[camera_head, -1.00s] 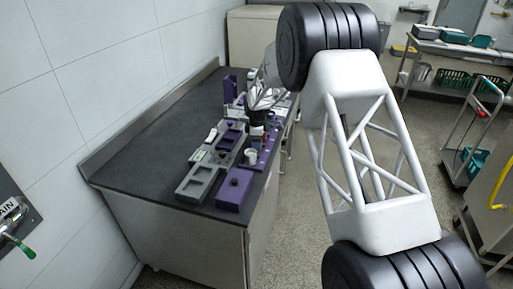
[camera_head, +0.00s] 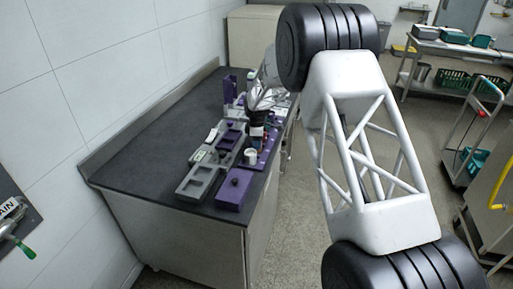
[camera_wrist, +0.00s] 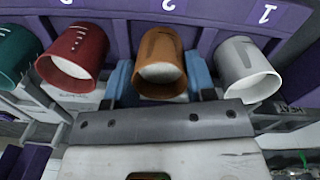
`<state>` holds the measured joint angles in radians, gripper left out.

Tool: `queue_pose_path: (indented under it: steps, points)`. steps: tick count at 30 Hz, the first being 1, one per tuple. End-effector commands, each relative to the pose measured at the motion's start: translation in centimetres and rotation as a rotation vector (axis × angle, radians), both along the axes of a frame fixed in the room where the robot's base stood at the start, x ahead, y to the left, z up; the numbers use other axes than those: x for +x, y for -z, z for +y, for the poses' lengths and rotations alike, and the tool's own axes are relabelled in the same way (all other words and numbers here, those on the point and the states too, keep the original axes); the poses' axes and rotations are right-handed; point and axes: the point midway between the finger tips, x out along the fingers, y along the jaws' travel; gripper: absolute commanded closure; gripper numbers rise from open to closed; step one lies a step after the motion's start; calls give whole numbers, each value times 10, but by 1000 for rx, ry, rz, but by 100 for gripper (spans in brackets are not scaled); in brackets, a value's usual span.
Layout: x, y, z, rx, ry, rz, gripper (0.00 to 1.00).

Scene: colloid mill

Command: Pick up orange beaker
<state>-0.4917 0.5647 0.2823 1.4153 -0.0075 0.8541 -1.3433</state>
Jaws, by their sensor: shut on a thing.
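The orange beaker (camera_wrist: 160,62) is in the middle of the wrist view, its open end toward the camera and a pale inside showing. My gripper (camera_wrist: 160,78) has a blue-grey finger on each side of it and is shut on it. The beaker stays in line with its neighbours in front of the purple rack (camera_wrist: 205,45); I cannot tell whether it is clear of its support. In the head view my gripper (camera_head: 257,128) is low over the purple and grey fixtures, and the orange beaker cannot be made out there.
A red beaker (camera_wrist: 75,55) and a teal beaker (camera_wrist: 14,55) are to the left, a white beaker (camera_wrist: 247,68) close on the right. In the head view a white cup (camera_head: 251,156) stands near the grey tray (camera_head: 197,182) and purple block (camera_head: 234,190). The dark counter's left side (camera_head: 150,140) is clear.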

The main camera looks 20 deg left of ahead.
Motion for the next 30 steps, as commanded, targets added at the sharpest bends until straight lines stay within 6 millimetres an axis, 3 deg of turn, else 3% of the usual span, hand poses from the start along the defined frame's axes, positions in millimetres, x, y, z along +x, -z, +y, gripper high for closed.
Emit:
queue_pose_path:
  steps: [8,14,30]
  points:
    - [0,-2,0,0,0,-1,74]
    - [0,-15,0,1,0,-2,74]
    - [0,-88,0,0,0,-1,74]
